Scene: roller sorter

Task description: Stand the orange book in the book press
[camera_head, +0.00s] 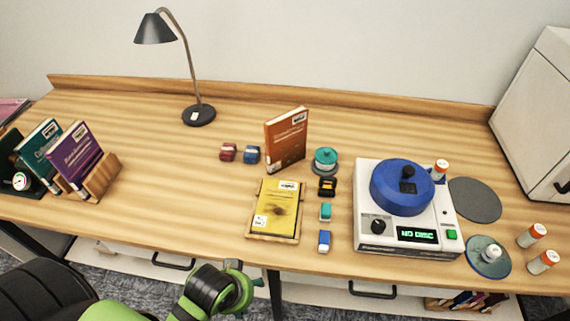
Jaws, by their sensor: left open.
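The orange book (286,140) stands upright on the table, right of centre, behind a yellow book (275,208) that lies flat on a wooden stand (248,229). At the far left, a wooden holder (103,178) and a dark green part with a round gauge (21,181) stand by a teal book (38,153) and an upright, leaning purple book (76,156); this looks like the book press, but I cannot tell its exact build. My left gripper (246,276) is open and empty at the front table edge, apart from the orange book. My right gripper is out of view.
A lamp (198,115) stands at the back. A white device with a blue top (402,187) and several orange-capped bottles are at right. The table between lamp and holder is clear.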

